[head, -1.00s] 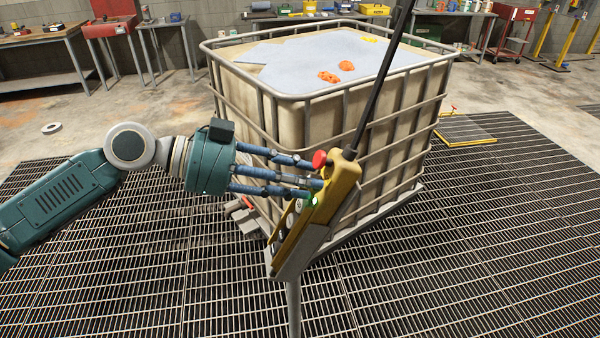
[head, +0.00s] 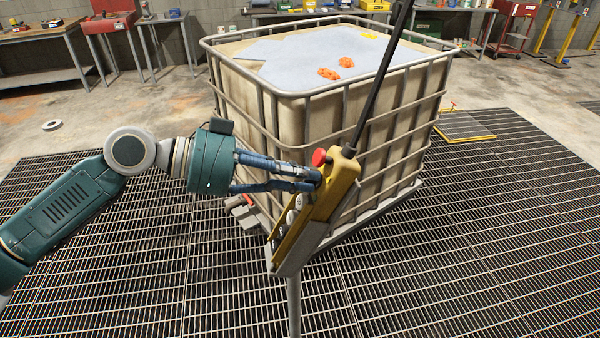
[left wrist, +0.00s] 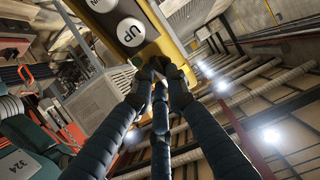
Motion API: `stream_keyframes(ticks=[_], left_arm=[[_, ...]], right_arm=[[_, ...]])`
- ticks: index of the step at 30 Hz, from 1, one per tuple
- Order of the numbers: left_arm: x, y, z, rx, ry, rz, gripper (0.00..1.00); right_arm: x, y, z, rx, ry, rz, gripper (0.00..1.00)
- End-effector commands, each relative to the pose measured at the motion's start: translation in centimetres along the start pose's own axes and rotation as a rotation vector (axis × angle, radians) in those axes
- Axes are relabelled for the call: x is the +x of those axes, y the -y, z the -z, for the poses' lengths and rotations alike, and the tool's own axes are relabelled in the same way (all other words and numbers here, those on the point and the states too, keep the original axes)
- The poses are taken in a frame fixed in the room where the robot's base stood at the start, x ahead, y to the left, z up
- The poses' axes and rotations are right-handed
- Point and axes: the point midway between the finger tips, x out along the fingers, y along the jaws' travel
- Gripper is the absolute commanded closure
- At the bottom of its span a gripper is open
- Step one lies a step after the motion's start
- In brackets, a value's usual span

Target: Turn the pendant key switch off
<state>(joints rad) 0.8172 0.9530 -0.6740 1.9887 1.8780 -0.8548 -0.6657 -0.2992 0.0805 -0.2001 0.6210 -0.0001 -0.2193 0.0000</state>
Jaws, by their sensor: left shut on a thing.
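The yellow pendant (head: 333,190) leans on a stand in the middle of the head view, with a red mushroom button (head: 319,157) near its top. My left gripper (head: 314,180) reaches in from the left, its fingertips together at the pendant's face just below the red button. In the left wrist view the fingertips (left wrist: 160,68) meet at the pendant (left wrist: 170,46), beside the white UP button (left wrist: 131,32). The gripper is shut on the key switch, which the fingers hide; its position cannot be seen. My right gripper is not in view.
A caged liquid tank (head: 255,120) stands right behind the pendant, with orange items on its top. A dark cable (head: 385,75) rises from the pendant. Open floor grating (head: 480,240) lies around. Workbenches line the back wall.

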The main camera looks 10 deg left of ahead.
Motion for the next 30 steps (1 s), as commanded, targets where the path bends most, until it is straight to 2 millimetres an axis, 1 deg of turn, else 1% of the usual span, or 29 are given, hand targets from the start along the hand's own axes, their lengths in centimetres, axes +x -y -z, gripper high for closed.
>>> stream_keyframes(ticks=[1,5,14,15,17,26,30], left_arm=[[-0.01,-0.07,0.07,-0.038,0.002,0.001,1.00],[0.01,-0.03,-0.02,-0.093,0.002,0.007,1.00],[0.03,-0.03,-0.10,-0.100,0.003,0.007,1.00],[0.03,-0.03,-0.10,-0.100,0.003,0.007,0.78],[0.03,-0.02,-0.09,-0.100,0.003,0.007,0.67],[0.01,0.01,-0.03,-0.095,0.001,0.008,0.67],[0.01,0.05,-0.12,-0.044,0.002,0.005,0.67]], right_arm=[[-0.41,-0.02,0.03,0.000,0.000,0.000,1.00],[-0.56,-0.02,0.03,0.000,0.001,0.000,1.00],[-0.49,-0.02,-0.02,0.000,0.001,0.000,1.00],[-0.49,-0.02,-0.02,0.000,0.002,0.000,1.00],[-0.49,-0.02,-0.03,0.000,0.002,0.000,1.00],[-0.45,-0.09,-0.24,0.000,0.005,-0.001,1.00],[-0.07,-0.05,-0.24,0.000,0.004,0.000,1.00]])
